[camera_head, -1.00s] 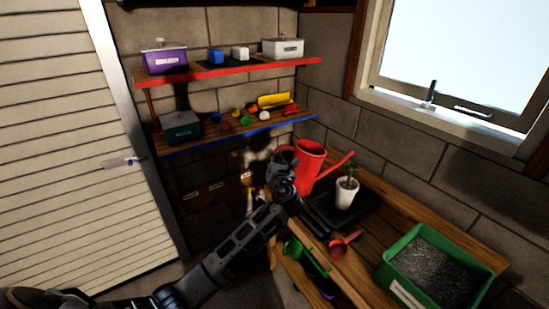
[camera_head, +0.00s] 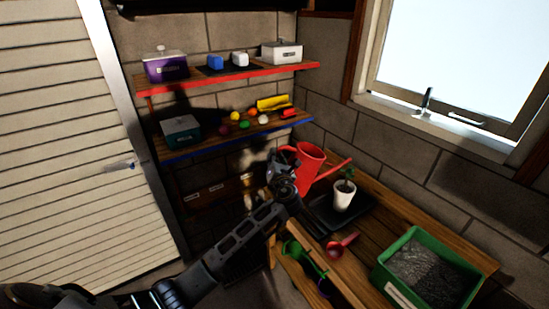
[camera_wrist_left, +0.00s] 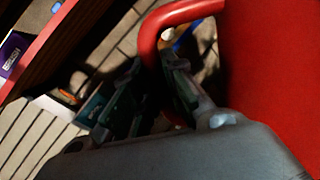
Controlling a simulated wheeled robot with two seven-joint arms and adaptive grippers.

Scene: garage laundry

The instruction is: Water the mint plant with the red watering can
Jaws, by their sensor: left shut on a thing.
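The red watering can (camera_head: 310,163) is at the back left of the wooden bench, its spout pointing right, above and behind the mint plant. It leans slightly toward the plant. My left gripper (camera_head: 280,163) is shut on its handle; in the left wrist view the red handle (camera_wrist_left: 182,14) runs at the fingertips (camera_wrist_left: 156,72). The can's lower part is partly hidden by my arm. The mint plant (camera_head: 347,176) stands upright in a white pot (camera_head: 344,197) on a black tray (camera_head: 322,215). No water shows. My right gripper is not in view.
A green bin (camera_head: 388,272) of dark grit sits at the bench's front right. A red scoop (camera_head: 338,247) and green tool (camera_head: 300,255) are at the near edge. Wall shelves (camera_head: 220,78) with boxes stand behind left. Bare bench lies between tray and bin.

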